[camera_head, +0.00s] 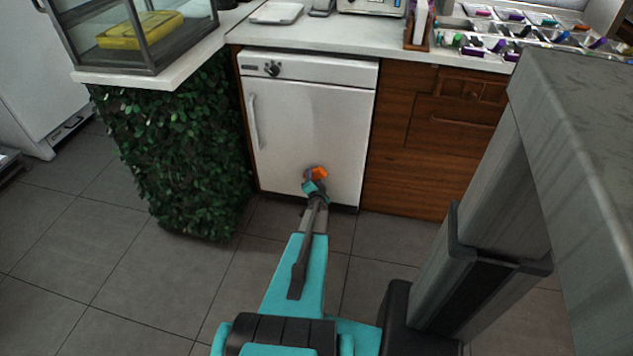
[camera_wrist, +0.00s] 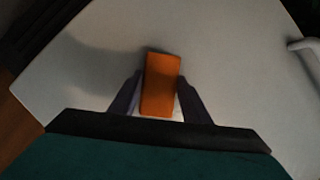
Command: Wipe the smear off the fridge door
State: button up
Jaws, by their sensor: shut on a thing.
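The fridge door (camera_head: 312,130) is the white front under the counter, with a vertical handle (camera_head: 253,122) on its left side. My gripper (camera_head: 315,186) is at the lower middle of the door. It is shut on an orange block-shaped wiper (camera_head: 317,173), perhaps a sponge. In the wrist view the orange wiper (camera_wrist: 161,86) sits between the two fingers, in front of the pale door (camera_wrist: 225,50). I cannot tell whether it touches the door. No smear stands out in either view; a dark patch left of the wiper in the wrist view looks like shadow.
A leafy green panel (camera_head: 175,150) stands left of the fridge, and wooden drawers (camera_head: 435,140) stand to its right. The counter (camera_head: 310,38) above holds trays and a topping rack (camera_head: 520,35). The tiled floor (camera_head: 150,270) in front is clear.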

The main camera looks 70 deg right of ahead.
jog(key=shift+w+b, duration=0.5)
jog(key=shift+w, duration=0.7)
jog(key=shift+w+a+b, duration=0.15)
jog(key=shift+w+b, duration=0.5)
jog(key=shift+w, duration=0.15)
jog(key=shift+w+a+b, duration=0.15)
jog(key=shift+w+b, duration=0.5)
jog(key=shift+w, duration=0.1)
jog(key=shift+a, duration=0.1)
jog(key=shift+s+a+b, duration=0.2)
jog(key=shift+a+b, duration=1.2)
jog(key=shift+a, duration=1.5)
jog(key=shift+a, duration=0.1)
jog(key=shift+a+b, duration=0.75)
jog(key=shift+a, duration=0.65)
jog(key=shift+s, duration=0.2)
